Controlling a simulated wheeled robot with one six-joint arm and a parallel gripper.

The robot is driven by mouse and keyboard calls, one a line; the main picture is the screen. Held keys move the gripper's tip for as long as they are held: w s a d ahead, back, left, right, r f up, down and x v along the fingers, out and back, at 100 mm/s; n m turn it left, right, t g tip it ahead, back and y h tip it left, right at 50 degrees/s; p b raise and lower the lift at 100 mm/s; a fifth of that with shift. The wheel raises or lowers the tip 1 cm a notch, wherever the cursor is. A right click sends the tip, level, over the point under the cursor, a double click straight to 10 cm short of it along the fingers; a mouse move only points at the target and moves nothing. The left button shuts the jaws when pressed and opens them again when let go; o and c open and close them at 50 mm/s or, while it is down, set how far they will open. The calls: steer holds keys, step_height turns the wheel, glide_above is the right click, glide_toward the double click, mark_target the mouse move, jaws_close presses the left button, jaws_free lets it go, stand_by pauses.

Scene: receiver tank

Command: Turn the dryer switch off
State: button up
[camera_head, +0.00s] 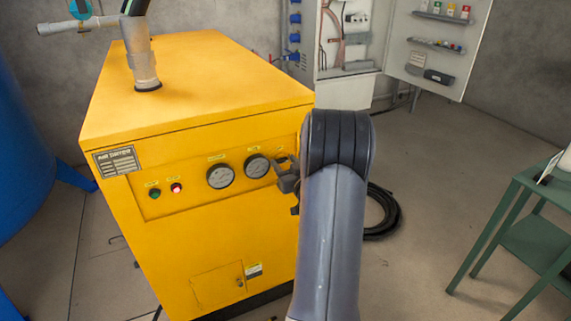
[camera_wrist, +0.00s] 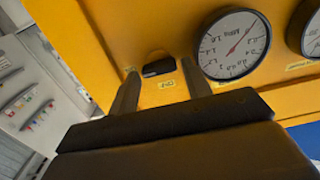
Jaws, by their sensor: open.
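The dryer is a yellow cabinet (camera_head: 200,85) with a plate reading air dryer. Its front panel has a green light (camera_head: 154,193), a lit red light (camera_head: 176,188) and two round gauges. A small black switch (camera_wrist: 159,66) with a yellow label shows in the wrist view, beside a gauge (camera_wrist: 233,43). My gripper (camera_head: 284,176) is at the right end of the panel in the head view, where it hides the switch. In the wrist view my gripper (camera_wrist: 160,70) is open, with one finger on each side of the switch. Whether the fingers touch the panel is unclear.
A blue tank (camera_head: 25,140) stands at the left. A green table (camera_head: 540,225) stands at the right. An open electrical cabinet (camera_head: 345,45) is at the back. A black hose coil (camera_head: 385,215) lies on the floor behind my arm. Floor between dryer and table is mostly clear.

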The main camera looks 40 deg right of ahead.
steer(key=shift+w, duration=0.1)
steer(key=shift+c, duration=0.6)
steer(key=c, duration=0.6)
steer(key=shift+f+n+b, duration=0.1)
steer(key=shift+n+b, duration=0.3)
steer(key=shift+b, duration=0.25)
steer(key=n+b, duration=0.1)
steer(key=b, duration=0.2)
steer(key=shift+f+n, duration=0.15)
steer(key=shift+n, duration=0.25)
steer(key=n+b, duration=0.3)
steer(key=b, duration=0.1)
steer(key=shift+a+n+b, duration=0.1)
steer(key=shift+n+b, duration=0.2)
steer(key=shift+b, duration=0.1)
steer(key=n+b, duration=0.6)
steer(key=b, duration=0.1)
steer(key=shift+a+f, duration=0.1)
steer(key=n+b, duration=0.4)
steer(key=n, duration=0.1)
steer(key=shift+n, duration=0.4)
steer(key=shift+b, duration=0.3)
